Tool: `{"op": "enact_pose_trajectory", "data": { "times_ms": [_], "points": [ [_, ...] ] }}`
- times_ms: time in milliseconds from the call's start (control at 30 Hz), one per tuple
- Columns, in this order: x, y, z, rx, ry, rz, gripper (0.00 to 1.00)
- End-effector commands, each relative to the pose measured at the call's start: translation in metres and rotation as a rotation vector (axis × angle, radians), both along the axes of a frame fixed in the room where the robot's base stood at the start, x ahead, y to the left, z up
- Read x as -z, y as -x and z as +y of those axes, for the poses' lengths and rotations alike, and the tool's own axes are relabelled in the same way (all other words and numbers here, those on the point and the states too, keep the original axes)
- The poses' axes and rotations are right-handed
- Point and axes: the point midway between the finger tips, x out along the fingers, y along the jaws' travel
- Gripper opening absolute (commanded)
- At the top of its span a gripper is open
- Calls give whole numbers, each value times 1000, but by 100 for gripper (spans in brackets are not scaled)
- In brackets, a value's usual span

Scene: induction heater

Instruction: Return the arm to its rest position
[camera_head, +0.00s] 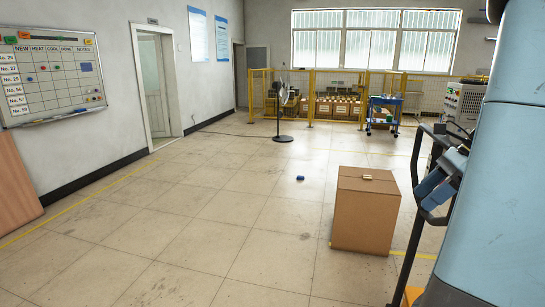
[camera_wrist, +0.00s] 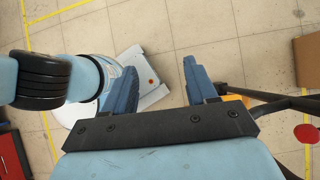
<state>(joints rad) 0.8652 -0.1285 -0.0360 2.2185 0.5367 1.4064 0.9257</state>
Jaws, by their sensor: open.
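The wrist view looks down past the fingers to the tiled floor. My arm is partly in view and partly cut off by the right edge of the head view.
A cardboard box (camera_head: 364,215) stands on the floor left of my gripper; its edge shows in the wrist view (camera_wrist: 309,62). A small blue object (camera_head: 300,178) lies beyond it. A fan (camera_head: 283,112), blue cart (camera_head: 383,112) and yellow fence (camera_head: 310,98) stand farther back. The left floor is clear.

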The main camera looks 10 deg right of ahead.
Motion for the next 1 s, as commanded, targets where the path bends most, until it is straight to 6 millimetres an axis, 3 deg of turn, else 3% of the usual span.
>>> {"op": "enact_pose_trajectory", "data": {
  "times_ms": [100, 400, 700, 1000],
  "points": [
    [-3, 0, 33, -193, 127, -62, 57],
    [-8, 10, 97, -683, 428, -237, 57],
    [-15, 28, 146, -1181, 715, -441, 57],
    [-23, 46, 181, -1625, 979, -647, 57]
  ]
}}
